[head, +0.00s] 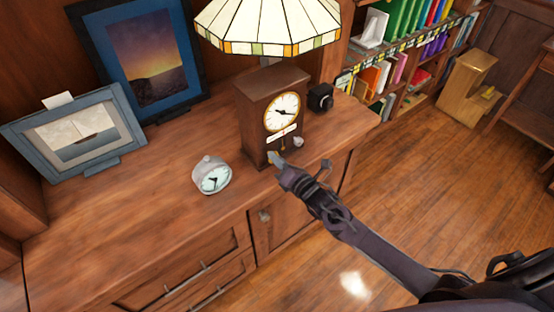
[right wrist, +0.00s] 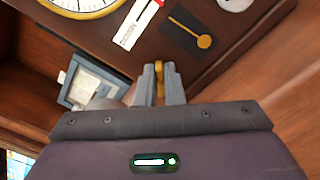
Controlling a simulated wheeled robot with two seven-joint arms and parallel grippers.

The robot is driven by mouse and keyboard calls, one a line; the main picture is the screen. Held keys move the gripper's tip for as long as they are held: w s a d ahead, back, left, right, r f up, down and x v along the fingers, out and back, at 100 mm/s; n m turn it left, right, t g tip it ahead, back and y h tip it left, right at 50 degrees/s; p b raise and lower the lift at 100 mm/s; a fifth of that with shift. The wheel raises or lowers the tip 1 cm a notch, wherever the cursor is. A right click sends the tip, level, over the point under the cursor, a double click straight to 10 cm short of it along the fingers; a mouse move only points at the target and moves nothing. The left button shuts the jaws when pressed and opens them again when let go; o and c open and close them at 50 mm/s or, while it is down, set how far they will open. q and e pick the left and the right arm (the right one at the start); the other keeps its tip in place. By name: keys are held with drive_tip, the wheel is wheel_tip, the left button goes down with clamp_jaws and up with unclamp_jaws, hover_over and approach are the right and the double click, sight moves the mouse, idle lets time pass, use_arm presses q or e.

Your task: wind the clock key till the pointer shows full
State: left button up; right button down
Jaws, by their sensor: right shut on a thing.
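The wooden clock (head: 270,88) with a round white dial (head: 282,111) stands on the cabinet top. Below its dial is a white gauge strip (head: 282,134), also seen in the right wrist view (right wrist: 130,32), with a red mark (right wrist: 149,13) near one end; its exact reading is too small to tell. A gold pendulum (right wrist: 204,41) hangs in a dark slot. My right gripper (head: 275,160) is at the clock's lower front. In the right wrist view its fingers are shut on a gold piece, seemingly the key (right wrist: 159,70). My left gripper is out of view.
A small silver alarm clock (head: 211,176) stands left of the wooden clock. A lamp (head: 268,25) rises behind, and a small black object (head: 320,98) sits to the right. Framed pictures (head: 75,135) stand at the left. The front of the cabinet top (head: 130,250) is clear.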

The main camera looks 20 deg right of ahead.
drive_tip(key=m, duration=0.4)
drive_tip(key=shift+f+m, duration=0.15)
drive_tip(key=shift+m, duration=0.15)
drive_tip(key=m, duration=0.5)
drive_tip(key=shift+f+b, duration=0.1)
drive_tip(key=shift+b, duration=0.3)
drive_tip(key=m, duration=0.5)
drive_tip(key=shift+f+m, duration=0.1)
drive_tip(key=shift+m, duration=0.3)
drive_tip(key=m, duration=0.4)
drive_tip(key=shift+m, duration=0.3)
drive_tip(key=m+p, duration=0.1)
drive_tip(key=m, duration=0.4)
drive_tip(key=shift+s+a, duration=0.1)
drive_tip(key=shift+a, duration=0.05)
drive_tip(key=m+p, duration=0.1)
drive_tip(key=m, duration=0.5)
drive_tip(key=shift+a, duration=0.1)
drive_tip(key=m+p, duration=0.1)
drive_tip(key=m, duration=0.3)
drive_tip(key=shift+m+p, duration=0.7)
drive_tip(key=shift+m, duration=1.3)
drive_tip(key=shift+s+a, duration=0.1)
